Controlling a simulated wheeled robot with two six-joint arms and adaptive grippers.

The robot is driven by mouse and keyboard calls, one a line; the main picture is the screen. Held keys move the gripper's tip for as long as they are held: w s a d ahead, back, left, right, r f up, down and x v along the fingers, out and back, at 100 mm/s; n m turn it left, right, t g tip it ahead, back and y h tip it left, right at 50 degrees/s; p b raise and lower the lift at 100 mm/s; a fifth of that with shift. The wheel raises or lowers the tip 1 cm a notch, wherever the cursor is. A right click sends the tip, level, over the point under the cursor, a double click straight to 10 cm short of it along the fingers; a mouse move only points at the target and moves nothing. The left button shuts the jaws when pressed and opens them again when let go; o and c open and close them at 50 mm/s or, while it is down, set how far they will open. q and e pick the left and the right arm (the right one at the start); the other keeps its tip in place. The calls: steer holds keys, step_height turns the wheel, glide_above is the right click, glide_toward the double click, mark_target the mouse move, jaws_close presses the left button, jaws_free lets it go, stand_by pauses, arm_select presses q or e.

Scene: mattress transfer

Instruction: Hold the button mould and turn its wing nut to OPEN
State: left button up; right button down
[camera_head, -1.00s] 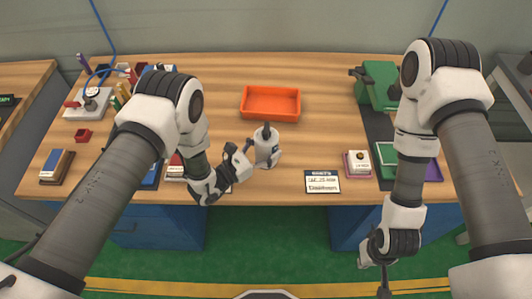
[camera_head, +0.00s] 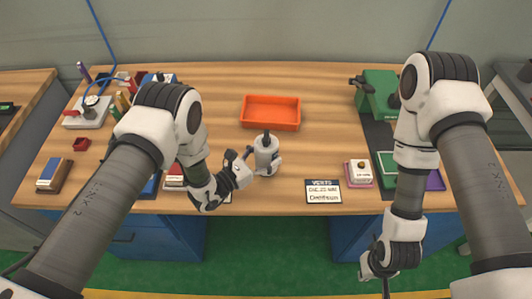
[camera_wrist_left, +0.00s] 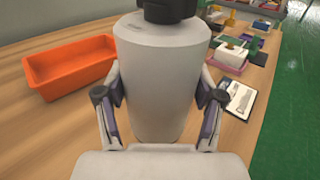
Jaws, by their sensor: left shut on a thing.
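A white, slightly tapered bottle-like body (camera_head: 266,155) with a black top stands upright near the table's front edge. I cannot tell whether it is the button mould, and no wing nut or OPEN mark is readable on it. My left gripper (camera_head: 263,163) is shut on this body, one finger on each side, as the left wrist view shows (camera_wrist_left: 159,100). The wrist view cuts off its black top (camera_wrist_left: 168,10). I cannot tell whether its base touches the table. My right gripper (camera_head: 386,288) hangs low in front of the table, and its fingers are too small to read.
An orange tray (camera_head: 271,125) lies behind the held body. A printed card (camera_head: 323,197) and a pink-edged square holder (camera_head: 359,182) lie to the right. A green machine (camera_head: 378,90) stands at the back right. A device with a blue cable (camera_head: 88,112) stands at the left.

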mark_target(266, 162)
arm_select(q)
steer(key=shift+f+b, duration=0.6)
steer(key=shift+f, duration=0.3)
steer(key=shift+f+b, duration=0.65)
steer(key=shift+f, duration=0.25)
